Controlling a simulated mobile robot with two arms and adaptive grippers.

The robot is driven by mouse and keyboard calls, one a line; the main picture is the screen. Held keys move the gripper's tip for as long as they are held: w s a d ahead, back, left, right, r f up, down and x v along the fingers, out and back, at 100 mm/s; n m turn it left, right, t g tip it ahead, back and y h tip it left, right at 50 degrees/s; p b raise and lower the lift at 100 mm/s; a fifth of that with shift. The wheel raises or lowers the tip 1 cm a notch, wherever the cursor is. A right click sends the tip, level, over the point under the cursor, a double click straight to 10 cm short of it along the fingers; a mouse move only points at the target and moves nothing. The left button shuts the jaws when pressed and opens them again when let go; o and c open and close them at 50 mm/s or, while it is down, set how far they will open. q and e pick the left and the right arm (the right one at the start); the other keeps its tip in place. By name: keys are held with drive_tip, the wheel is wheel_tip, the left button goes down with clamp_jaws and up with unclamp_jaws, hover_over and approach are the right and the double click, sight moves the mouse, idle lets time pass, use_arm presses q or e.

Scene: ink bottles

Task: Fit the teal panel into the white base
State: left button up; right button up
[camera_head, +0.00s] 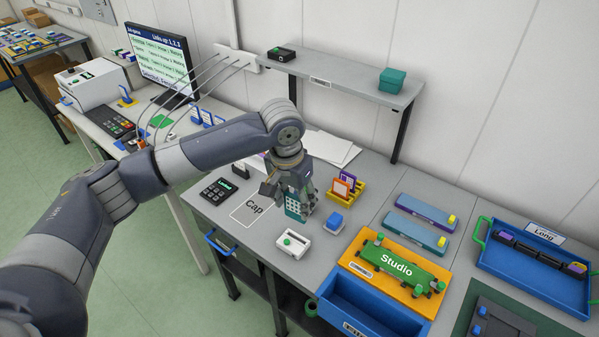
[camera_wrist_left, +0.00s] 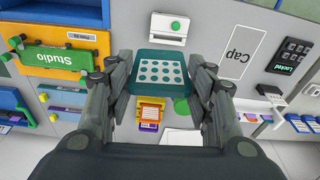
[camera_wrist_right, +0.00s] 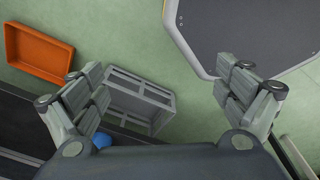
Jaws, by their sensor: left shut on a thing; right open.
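The teal panel (camera_head: 294,206) is held by my left gripper (camera_head: 291,195) above the table, behind the white base. In the left wrist view the panel (camera_wrist_left: 160,73) shows a pale face with rows of round teal dots, and the fingers of my left gripper (camera_wrist_left: 161,85) close on its two sides. My right gripper (camera_wrist_right: 158,95) is open and empty over the floor.
A "Cap" outline (camera_head: 253,208) and a dark keypad (camera_head: 216,190) lie left of the panel. A yellow holder with cards (camera_head: 346,189) stands behind. An orange tray with a green "Studio" piece (camera_head: 397,263) is further right.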

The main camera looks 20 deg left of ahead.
use_arm(q)
drive_tip(key=shift+m, duration=0.4)
drive_tip(key=w+f+b, duration=0.1)
drive_tip(key=f+b, duration=0.1)
drive_tip(key=w+a+f+b, duration=0.1)
drive_tip(key=w+f+b, duration=0.1)
drive_tip(key=shift+w+b, duration=0.25)
drive_tip(key=shift+b, duration=0.1)
drive_tip(key=shift+f, duration=0.1)
drive_tip(key=shift+b, duration=0.3)
use_arm(e)
drive_tip(key=f, duration=0.1)
drive_tip(key=a+f, duration=0.1)
drive_tip(key=f, duration=0.1)
drive_tip(key=a+f, duration=0.1)
drive_tip(key=shift+s+a+f, duration=0.1)
drive_tip(key=shift+s+f, duration=0.05)
drive_tip(key=shift+f, duration=0.05)
